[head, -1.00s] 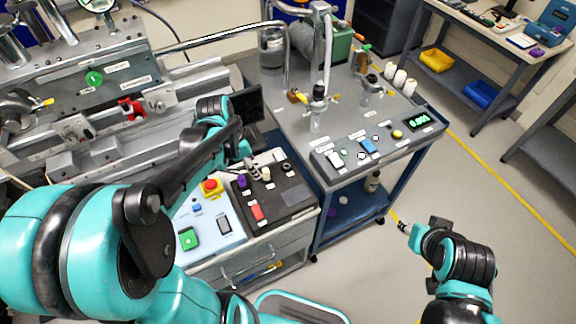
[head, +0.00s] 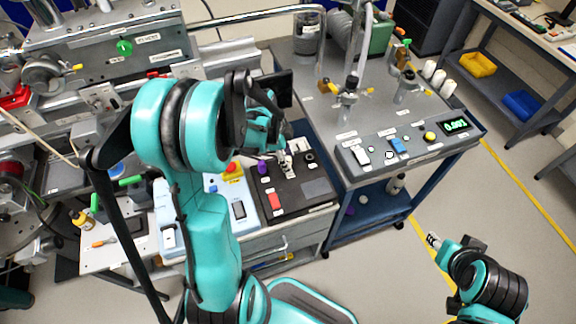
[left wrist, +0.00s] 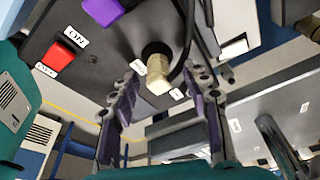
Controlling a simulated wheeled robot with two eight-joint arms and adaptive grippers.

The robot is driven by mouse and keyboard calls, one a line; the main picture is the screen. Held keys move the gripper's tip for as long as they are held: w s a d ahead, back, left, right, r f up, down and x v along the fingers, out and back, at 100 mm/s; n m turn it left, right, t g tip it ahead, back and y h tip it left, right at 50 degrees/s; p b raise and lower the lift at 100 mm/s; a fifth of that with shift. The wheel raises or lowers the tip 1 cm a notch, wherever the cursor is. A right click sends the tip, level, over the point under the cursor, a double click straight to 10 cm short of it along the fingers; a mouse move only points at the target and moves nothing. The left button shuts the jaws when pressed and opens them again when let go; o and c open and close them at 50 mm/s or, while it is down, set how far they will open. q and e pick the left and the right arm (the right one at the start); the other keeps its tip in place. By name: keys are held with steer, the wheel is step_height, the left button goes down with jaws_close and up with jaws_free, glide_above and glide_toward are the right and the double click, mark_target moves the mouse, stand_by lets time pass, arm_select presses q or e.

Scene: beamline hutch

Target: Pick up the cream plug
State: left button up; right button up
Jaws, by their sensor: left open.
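The cream plug (left wrist: 157,72) shows in the left wrist view, seated in a dark socket on the black panel. My left gripper (left wrist: 166,92) is open, with its purple-padded fingers on either side of the plug and visible gaps to it. In the head view my left gripper (head: 286,163) is over the black panel (head: 290,203), and I cannot make out the plug clearly there. My right gripper (head: 434,241) is over the floor at the lower right, away from the panel; its jaws are too small to read.
A purple plug (head: 262,168) and a red switch (head: 274,201) sit close by on the panel. A dark cable passes near the cream plug in the wrist view. The grey cart (head: 345,120) with glassware stands to the right. Open floor lies beyond it.

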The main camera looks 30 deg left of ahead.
mark_target(289, 159)
arm_select(q)
steer(key=shift+f, duration=0.1)
steer(key=shift+c, duration=1)
jaws_close()
steer(key=shift+r, duration=0.4)
steer(key=r, duration=0.1)
steer(key=r+p, duration=0.2)
steer(key=r, duration=0.1)
steer(key=shift+d, duration=0.25)
steer(key=d+r+p, duration=0.3)
steer(key=d+r, duration=0.3)
steer(key=d, duration=0.5)
steer(key=shift+s+d+r, duration=0.15)
steer(key=shift+s, duration=0.15)
